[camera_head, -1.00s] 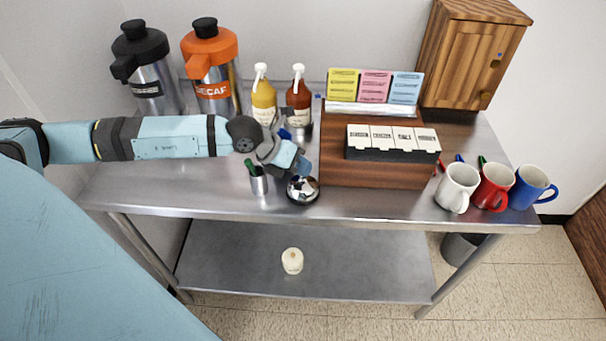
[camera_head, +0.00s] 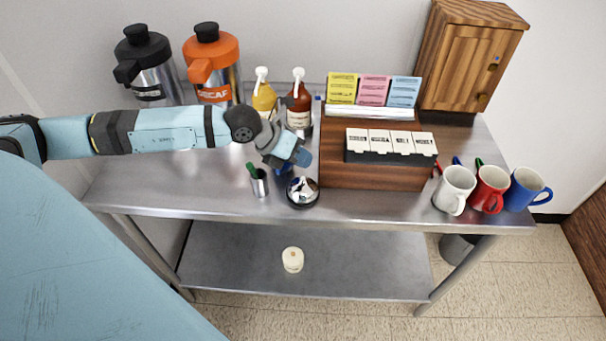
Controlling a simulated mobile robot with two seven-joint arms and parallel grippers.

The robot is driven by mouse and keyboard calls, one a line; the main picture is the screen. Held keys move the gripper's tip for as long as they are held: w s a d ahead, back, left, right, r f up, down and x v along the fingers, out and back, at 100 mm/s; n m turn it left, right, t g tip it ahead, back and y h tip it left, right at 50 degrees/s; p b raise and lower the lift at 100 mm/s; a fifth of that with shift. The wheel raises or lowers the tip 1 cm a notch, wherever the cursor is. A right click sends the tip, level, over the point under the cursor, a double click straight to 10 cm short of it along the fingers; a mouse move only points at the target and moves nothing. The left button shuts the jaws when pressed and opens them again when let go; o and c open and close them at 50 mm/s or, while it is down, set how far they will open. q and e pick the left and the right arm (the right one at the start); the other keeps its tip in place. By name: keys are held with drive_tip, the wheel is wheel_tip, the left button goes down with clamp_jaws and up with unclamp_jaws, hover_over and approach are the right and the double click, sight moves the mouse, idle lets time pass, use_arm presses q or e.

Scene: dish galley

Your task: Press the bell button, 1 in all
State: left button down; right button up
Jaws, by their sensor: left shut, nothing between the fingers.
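The bell (camera_head: 302,192) is a silver dome on a dark base, standing near the front edge of the steel table, left of the wooden organizer. My left arm reaches in from the left, and my left gripper (camera_head: 302,160) is just behind and above the bell. It is shut and empty, and it looks apart from the dome. The button on top of the bell is hard to make out at this size. My right gripper does not show.
A metal cup (camera_head: 259,183) with a green item stands left of the bell. The wooden organizer (camera_head: 375,177) stands close on its right. Two syrup bottles (camera_head: 299,105) and two coffee dispensers (camera_head: 212,65) are behind. Mugs (camera_head: 455,189) stand at the right.

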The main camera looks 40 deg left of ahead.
use_arm(q)
drive_tip(key=shift+r+p, duration=0.55)
drive_tip(key=shift+r, duration=0.9)
drive_tip(key=shift+s+d+f, duration=0.1)
drive_tip(key=shift+d, duration=0.15)
drive_tip(key=s+d+n+t+h+p, duration=0.1)
drive_tip(key=s+d+n+t+h, duration=0.2)
drive_tip(key=d+n, duration=0.4)
drive_tip(key=s+d+n+t+h+p, duration=0.2)
drive_tip(key=d+n+t+h, duration=0.15)
drive_tip(key=d+n, duration=0.35)
drive_tip(key=s+a+f+n+g+y+p, duration=0.1)
drive_tip(key=s+a+f+n+y, duration=0.1)
drive_tip(key=s+f+n+y, duration=0.8)
drive_tip(key=s+f+n, duration=0.3)
drive_tip(key=f+n, duration=0.4)
drive_tip(key=n, duration=0.2)
drive_tip(key=shift+s+a+g+p, duration=0.15)
drive_tip(key=shift+g+p, duration=0.2)
